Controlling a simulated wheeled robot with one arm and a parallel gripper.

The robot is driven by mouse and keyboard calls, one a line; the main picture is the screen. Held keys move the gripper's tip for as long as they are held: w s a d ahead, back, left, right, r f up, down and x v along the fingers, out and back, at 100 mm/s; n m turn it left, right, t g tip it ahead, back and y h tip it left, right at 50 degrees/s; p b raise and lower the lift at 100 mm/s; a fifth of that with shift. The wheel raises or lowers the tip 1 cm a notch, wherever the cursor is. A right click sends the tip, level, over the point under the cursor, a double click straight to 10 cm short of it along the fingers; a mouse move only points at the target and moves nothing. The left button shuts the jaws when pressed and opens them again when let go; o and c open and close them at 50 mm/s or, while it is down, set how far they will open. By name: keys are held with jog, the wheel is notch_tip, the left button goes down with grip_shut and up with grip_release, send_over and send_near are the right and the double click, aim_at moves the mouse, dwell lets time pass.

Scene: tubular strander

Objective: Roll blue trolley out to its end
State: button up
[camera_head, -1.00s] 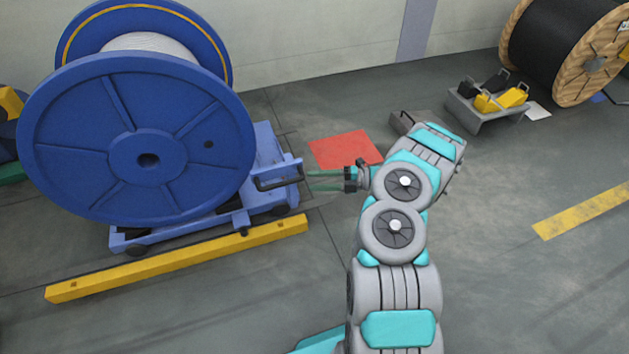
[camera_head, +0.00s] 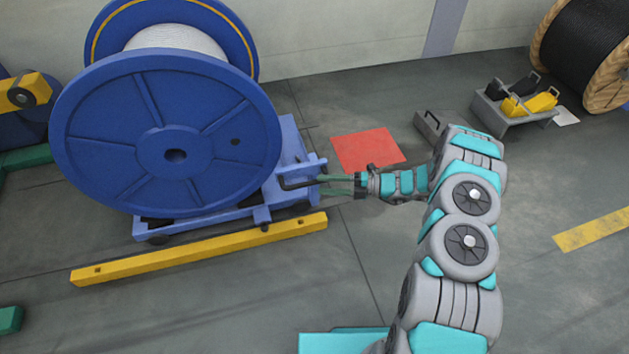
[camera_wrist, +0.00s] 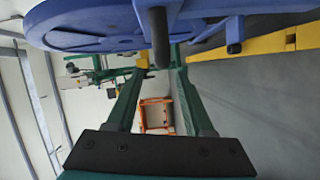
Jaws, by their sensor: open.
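The blue trolley (camera_head: 287,205) stands on the floor at the left in the head view, carrying a large blue reel (camera_head: 200,165) wound with white material. A dark bar handle (camera_head: 300,183) sticks out from its right end. My gripper (camera_head: 325,186) is open at this handle, with its two green fingers pointing left toward the trolley. In the wrist view the handle (camera_wrist: 160,38) hangs between the tips of my open gripper (camera_wrist: 154,75). I cannot tell whether a finger touches it.
A yellow floor rail (camera_head: 200,249) runs along the trolley's near side. A red floor patch (camera_head: 366,150) lies right of the trolley. A grey stand with yellow and black blocks (camera_head: 515,105) and a wooden cable drum (camera_head: 590,50) are farther right.

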aim_at(306, 185)
jog(key=a, duration=0.6)
jog(key=shift+w+a+f+p, duration=0.25)
jog(key=shift+w+a+p, duration=0.05)
jog(key=shift+a, duration=0.1)
jog(key=shift+c, duration=0.2)
grip_shut()
jog(key=shift+d+f, duration=0.1)
dwell(0.8)
